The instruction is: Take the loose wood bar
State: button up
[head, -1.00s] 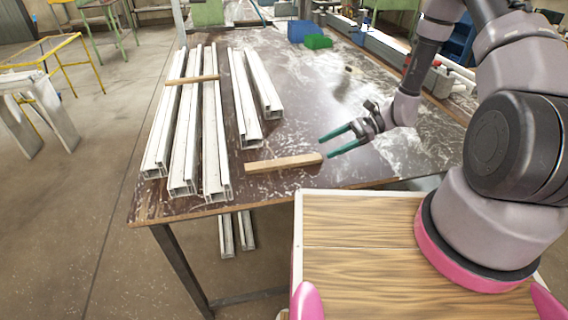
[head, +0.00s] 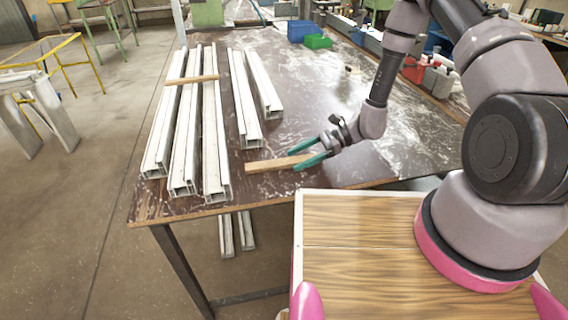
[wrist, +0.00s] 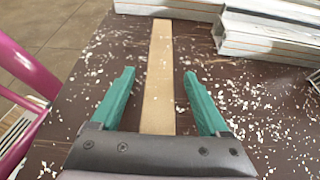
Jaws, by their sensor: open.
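The loose wood bar (head: 270,164) lies flat on the dark bench near its front edge, to the right of the front ends of the white profiles. In the wrist view the bar (wrist: 159,75) runs lengthwise away from me, between my two teal fingers. My gripper (head: 292,160) is open, with its fingers around the right end of the bar. In the wrist view my gripper (wrist: 158,90) shows a gap on each side of the bar, and neither finger visibly touches it. The bar's near end is hidden by the gripper body.
Several white profiles (head: 185,130) lie on the left of the bench (head: 310,100), with another wood bar (head: 192,80) across them. Shorter profiles (head: 245,110) lie beside them. Blue (head: 301,31) and green (head: 318,41) bins stand at the back. The middle of the bench is clear.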

grip_shut()
jog(key=shift+r, duration=0.15)
